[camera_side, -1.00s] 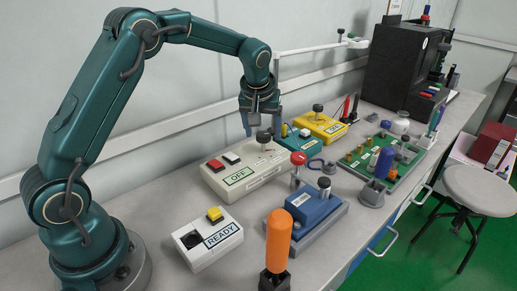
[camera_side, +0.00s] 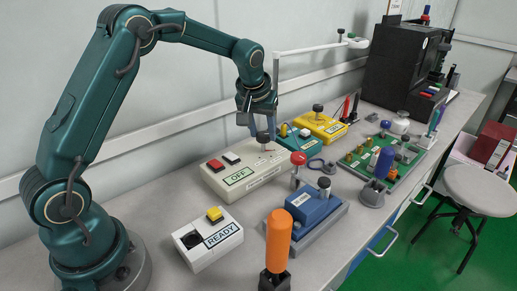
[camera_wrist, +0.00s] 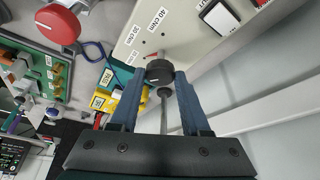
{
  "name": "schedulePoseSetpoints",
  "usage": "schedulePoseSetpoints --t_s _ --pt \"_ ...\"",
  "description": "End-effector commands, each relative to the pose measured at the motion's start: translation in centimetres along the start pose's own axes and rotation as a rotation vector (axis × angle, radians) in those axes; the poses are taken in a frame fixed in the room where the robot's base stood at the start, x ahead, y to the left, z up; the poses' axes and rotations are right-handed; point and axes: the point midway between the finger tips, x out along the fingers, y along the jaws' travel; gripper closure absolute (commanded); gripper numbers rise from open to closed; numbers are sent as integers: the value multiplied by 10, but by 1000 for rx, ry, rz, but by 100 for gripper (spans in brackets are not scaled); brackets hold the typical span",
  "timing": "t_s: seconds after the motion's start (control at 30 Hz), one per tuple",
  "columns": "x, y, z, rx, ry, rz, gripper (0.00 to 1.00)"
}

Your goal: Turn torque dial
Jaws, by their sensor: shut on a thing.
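The torque dial (camera_wrist: 158,70) is a round black knob with a white mark, on the sloping face of a cream tester (camera_side: 225,186) with an OFF display. In the wrist view, the dial sits between the blue fingers of my gripper (camera_wrist: 160,76), which is shut on its sides. Printed labels reading 20 cNm and 40 cNm show around it. In the side view, my gripper (camera_side: 263,130) points down over the dial (camera_side: 263,137), and the fingers partly overlap. The tester also carries a red button (camera_side: 215,164) and a white button (camera_side: 231,158).
A READY box (camera_side: 210,240) with a yellow button stands in front. A blue device (camera_side: 316,207), a red-topped post (camera_side: 298,159) and an orange-handled tool (camera_side: 278,235) stand to the right. Teal (camera_side: 295,138) and yellow (camera_side: 320,125) boxes sit behind. Bare bench lies between the boxes.

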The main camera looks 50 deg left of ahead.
Motion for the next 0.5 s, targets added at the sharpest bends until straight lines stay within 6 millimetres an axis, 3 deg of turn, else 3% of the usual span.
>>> schedulePoseSetpoints --t_s 0.5 --pt "0 -5 -1 424 1 180 100"
